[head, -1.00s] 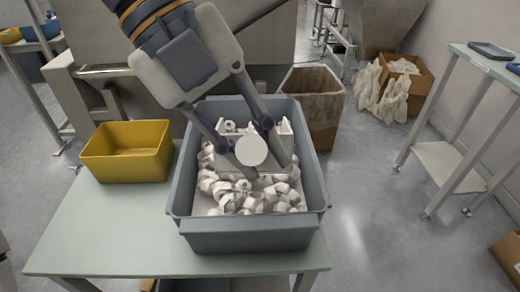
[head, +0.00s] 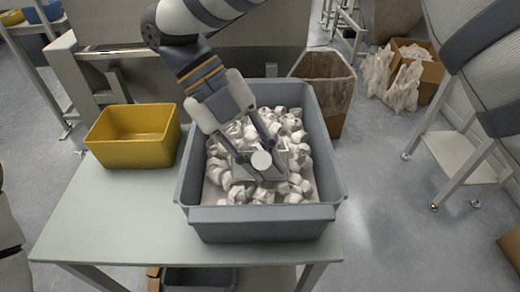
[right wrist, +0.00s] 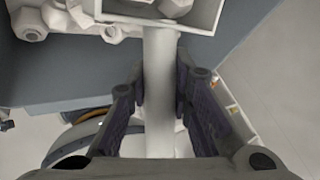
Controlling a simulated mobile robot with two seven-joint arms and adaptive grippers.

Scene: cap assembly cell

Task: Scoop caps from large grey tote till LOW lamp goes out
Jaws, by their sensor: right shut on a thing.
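The large grey tote (head: 265,222) stands on the table and holds many white caps (head: 238,192). My right gripper (head: 250,150) is inside the tote's outline, shut on the white handle (head: 261,161) of a scoop. In the right wrist view the white handle (right wrist: 160,90) runs between the two fingers (right wrist: 158,95). The scoop's square pan (right wrist: 212,12) is at the top of that view, with a few caps in it. In the head view the pan is among the caps, partly hidden by my gripper. My left gripper is out of view. No LOW lamp can be made out.
A yellow bin (head: 135,140) stands left of the tote on the pale green table (head: 100,220). A side stand (head: 455,160) is at right. The table's front left is clear.

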